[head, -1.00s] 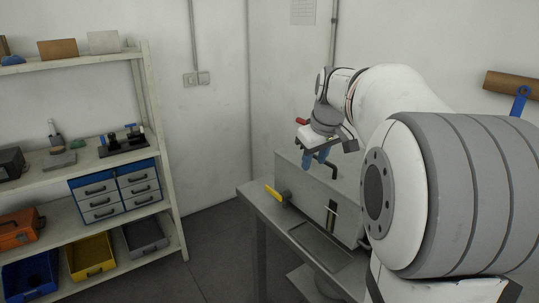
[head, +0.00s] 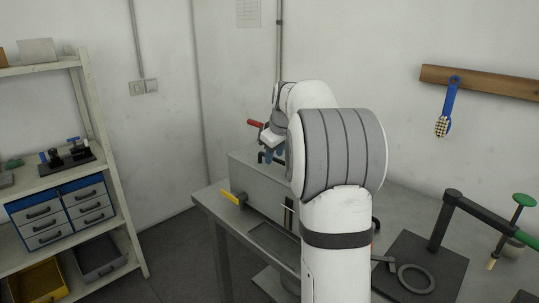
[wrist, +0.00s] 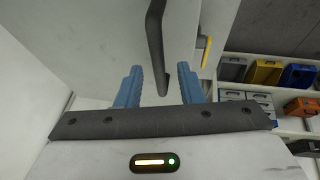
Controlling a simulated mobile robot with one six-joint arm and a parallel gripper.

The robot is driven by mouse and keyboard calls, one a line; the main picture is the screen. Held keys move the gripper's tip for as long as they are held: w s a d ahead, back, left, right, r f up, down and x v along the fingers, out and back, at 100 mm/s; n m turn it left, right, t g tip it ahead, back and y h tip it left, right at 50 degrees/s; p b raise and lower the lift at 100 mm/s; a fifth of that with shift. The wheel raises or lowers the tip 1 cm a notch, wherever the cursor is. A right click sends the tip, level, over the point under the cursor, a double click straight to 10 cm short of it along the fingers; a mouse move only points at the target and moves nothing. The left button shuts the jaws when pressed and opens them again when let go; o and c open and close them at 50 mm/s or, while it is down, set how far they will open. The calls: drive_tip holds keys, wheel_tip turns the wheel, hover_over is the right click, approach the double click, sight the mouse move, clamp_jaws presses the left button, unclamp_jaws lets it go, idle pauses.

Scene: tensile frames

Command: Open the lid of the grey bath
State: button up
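The grey bath (head: 262,186) is a box on the metal table, with its lid down as far as I can see. My gripper (head: 269,157) is low over the lid, partly hidden behind my arm in the head view. In the wrist view my gripper (wrist: 160,76) has its two blue fingers spread apart. A black bar handle (wrist: 156,45) stands in front of the pale lid surface (wrist: 90,35), its lower end in the gap between the fingers. I cannot tell whether a finger touches it.
A yellow lever (head: 234,198) sticks out at the bath's left front. A red-ended handle (head: 255,123) shows behind the gripper. A shelf unit (head: 90,130) stands left, with free floor between. A dark plate with a post (head: 440,235) occupies the table's right.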

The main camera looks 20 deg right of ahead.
clamp_jaws()
idle(0.4)
